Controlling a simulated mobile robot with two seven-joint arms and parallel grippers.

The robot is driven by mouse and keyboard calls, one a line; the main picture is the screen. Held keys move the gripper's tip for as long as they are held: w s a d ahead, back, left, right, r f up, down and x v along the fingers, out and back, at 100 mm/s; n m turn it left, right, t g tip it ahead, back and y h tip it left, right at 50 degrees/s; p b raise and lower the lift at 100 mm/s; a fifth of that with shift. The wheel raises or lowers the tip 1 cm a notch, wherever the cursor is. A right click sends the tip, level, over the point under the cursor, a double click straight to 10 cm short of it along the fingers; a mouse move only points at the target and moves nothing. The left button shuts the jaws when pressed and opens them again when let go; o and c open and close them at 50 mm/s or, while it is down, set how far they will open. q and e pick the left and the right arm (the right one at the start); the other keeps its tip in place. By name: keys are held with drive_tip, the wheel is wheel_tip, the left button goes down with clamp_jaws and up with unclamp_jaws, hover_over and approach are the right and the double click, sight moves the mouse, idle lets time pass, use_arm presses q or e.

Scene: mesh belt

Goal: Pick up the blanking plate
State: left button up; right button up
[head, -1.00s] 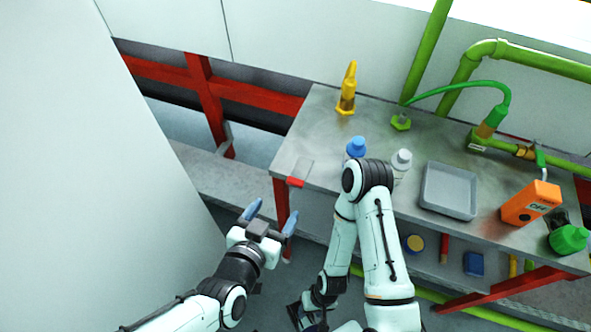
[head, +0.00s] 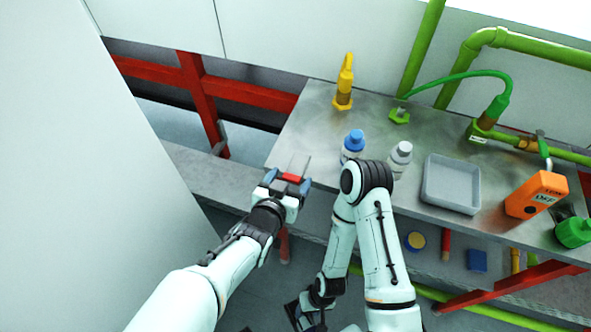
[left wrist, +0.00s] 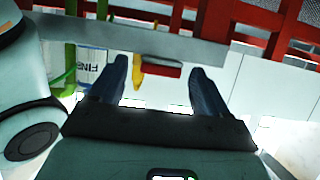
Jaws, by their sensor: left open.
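The blanking plate appears to be the flat grey piece with a red end (head: 292,178) at the left front edge of the metal bench. In the left wrist view its red end (left wrist: 160,68) shows between the fingers. My left gripper (head: 287,181) is open at the bench edge, its blue-grey fingers on either side of the red end. I cannot tell whether they touch it. In the left wrist view the open fingers (left wrist: 158,70) have a clear gap. My right arm is folded in front of the bench; its gripper (head: 302,312) is dark and partly hidden low down.
On the bench (head: 300,135) stand a yellow bottle (head: 344,85), a blue-capped bottle (head: 353,145), a white bottle (head: 400,157), a grey tray (head: 452,184) and an orange box (head: 537,195). Green pipes run behind. A red frame (head: 200,100) is at left.

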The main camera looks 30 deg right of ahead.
use_arm(q)
drive_tip(key=c, duration=1.2)
drive_tip(key=shift+c, duration=0.2)
